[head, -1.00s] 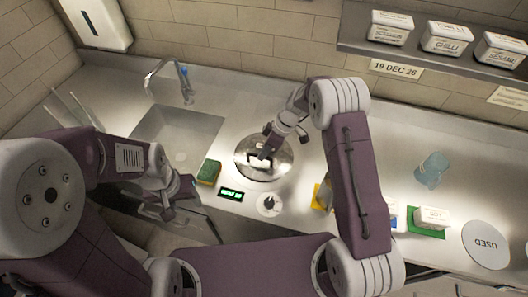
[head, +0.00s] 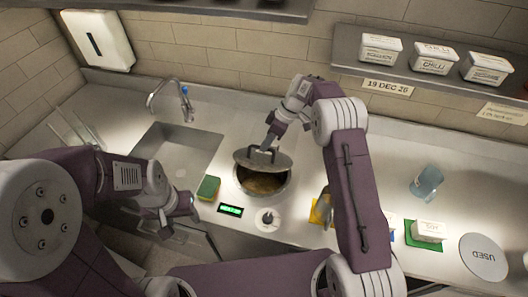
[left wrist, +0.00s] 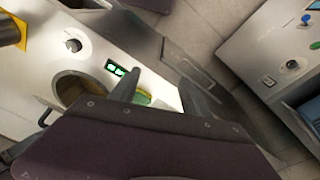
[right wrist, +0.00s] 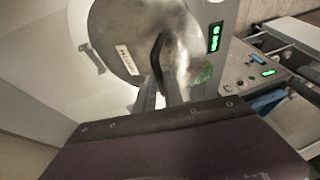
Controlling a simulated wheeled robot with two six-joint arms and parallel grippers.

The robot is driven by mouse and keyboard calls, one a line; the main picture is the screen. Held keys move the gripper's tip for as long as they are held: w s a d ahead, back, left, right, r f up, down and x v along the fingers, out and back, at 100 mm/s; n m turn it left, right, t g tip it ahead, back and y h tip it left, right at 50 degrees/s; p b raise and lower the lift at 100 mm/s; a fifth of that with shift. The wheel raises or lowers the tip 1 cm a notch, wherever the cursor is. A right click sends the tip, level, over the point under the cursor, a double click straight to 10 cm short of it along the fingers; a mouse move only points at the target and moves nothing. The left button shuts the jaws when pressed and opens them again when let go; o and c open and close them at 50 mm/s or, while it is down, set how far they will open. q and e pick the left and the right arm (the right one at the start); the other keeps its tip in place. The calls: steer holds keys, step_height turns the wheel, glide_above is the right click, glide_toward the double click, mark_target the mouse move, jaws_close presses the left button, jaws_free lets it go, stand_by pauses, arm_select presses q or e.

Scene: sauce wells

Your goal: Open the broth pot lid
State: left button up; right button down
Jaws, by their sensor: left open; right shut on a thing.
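The broth pot (head: 262,184) is set in the counter in the head view, with brown broth showing inside. Its steel lid (head: 250,159) is raised and tilted above the far side of the opening. My right gripper (head: 269,146) is shut on the lid's dark handle. In the right wrist view the lid (right wrist: 115,35) fills the upper middle, with the gripper (right wrist: 160,85) at its handle and a label on its face. My left gripper (head: 182,208) is open and empty, in front of the sink. The left wrist view shows its fingers (left wrist: 160,95) and part of the pot opening (left wrist: 70,86).
A green sponge (head: 208,188), a small green display (head: 230,211) and a knob (head: 267,218) lie near the pot. The sink (head: 172,150) is at left. A blue cup (head: 427,181) and the round USED mat (head: 483,257) are at right. A shelf with tubs (head: 434,60) hangs above.

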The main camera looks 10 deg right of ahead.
arm_select(q)
steer(key=shift+r+p, duration=0.35)
steer(key=shift+r, duration=0.1)
stand_by(0.3)
